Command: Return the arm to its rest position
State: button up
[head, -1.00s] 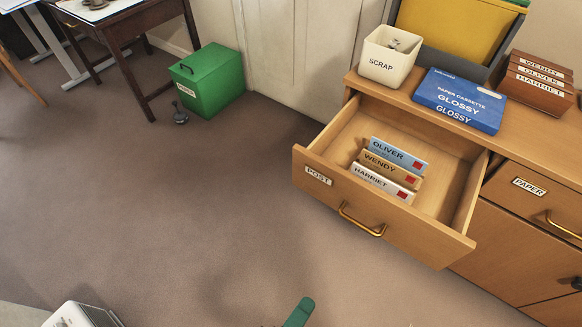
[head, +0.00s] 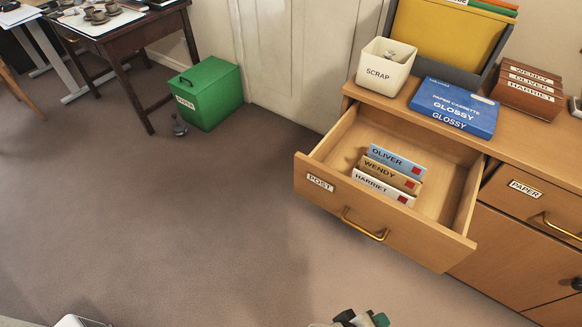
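Only a small part of my arm's end shows at the bottom edge of the head view, with my gripper (head: 362,319) showing as dark and green pieces. It is over the floor, in front of the open drawer and apart from it. The frame edge cuts it off, so I cannot tell whether its fingers are open or shut. I see nothing held in the part that shows.
The POST drawer (head: 408,238) stands open, holding envelopes marked OLIVER (head: 397,160), WENDY (head: 390,175) and HARRIET (head: 383,188). A SCRAP bin (head: 385,66) and blue box (head: 454,106) stand on the cabinet. A green box (head: 208,93) is on the floor.

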jog(key=s+d+r+m+g+y, duration=0.2)
jog(key=s+d+m+y, duration=0.5)
jog(key=d, duration=0.4)
notch_tip(320, 180, up, 14)
jog(key=w+n+y+p, duration=0.1)
jog(key=p, duration=1.3)
jog(key=shift+w+a+r+p, duration=0.15)
jog(key=shift+a+p, duration=0.25)
